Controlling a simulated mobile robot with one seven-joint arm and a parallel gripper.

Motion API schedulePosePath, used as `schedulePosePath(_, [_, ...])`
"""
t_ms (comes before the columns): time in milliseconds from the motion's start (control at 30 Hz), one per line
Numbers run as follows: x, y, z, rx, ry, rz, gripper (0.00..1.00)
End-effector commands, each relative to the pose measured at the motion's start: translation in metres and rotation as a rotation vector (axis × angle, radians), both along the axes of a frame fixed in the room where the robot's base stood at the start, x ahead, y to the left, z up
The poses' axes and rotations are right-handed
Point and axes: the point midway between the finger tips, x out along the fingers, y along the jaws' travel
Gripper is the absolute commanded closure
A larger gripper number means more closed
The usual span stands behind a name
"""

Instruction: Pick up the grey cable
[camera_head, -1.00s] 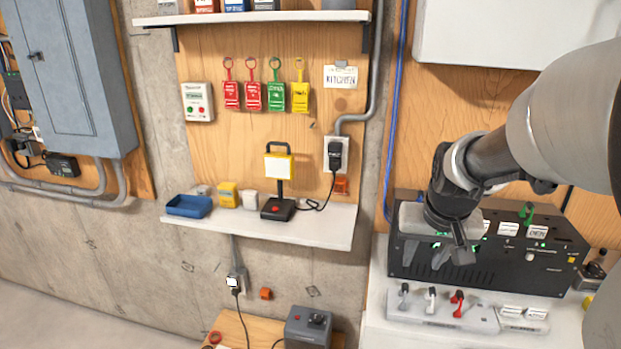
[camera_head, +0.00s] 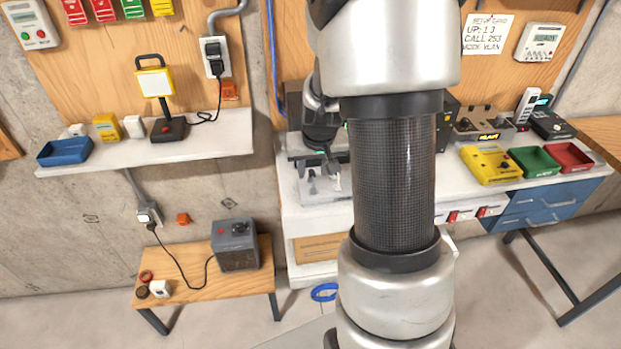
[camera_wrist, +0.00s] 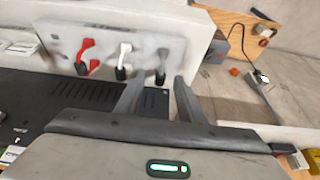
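The grey cable (camera_wrist: 161,66) shows in the wrist view as a short grey lead with a dark end on a pale grey strip (camera_wrist: 110,38). A white cable (camera_wrist: 124,58) and a red cable (camera_wrist: 84,56) sit beside it on the strip. In the head view the grey cable (camera_head: 312,183) is small and partly hidden near my arm. My gripper (camera_wrist: 158,84) is open, with nothing seen between its fingers. The fingertips appear close to the grey cable in the wrist picture; I cannot tell whether they touch it. My gripper (camera_head: 324,158) is mostly hidden in the head view.
A black panel box (camera_wrist: 55,95) with vents stands beside the strip. My arm blocks the middle of the workbench (camera_head: 305,222) in the head view. A wooden stool (camera_head: 205,285) with a grey box (camera_head: 235,246) stands left. A blue cable coil (camera_head: 324,292) lies on the floor.

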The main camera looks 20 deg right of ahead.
Motion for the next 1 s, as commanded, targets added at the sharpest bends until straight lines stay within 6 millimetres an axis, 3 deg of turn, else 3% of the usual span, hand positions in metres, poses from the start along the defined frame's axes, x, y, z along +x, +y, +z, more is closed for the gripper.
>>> schedulePosePath(200, [0.011,-0.003,-0.026,0.001,0.002,0.0,0.64])
schedulePosePath(467, [0.012,-0.003,-0.029,0.001,0.0,0.0,0.64])
schedulePosePath(700, [0.012,-0.003,-0.029,0.001,0.0,0.0,1.0])
schedulePosePath(1000, [0.012,-0.003,-0.026,-0.001,-0.002,0.0,1.0])
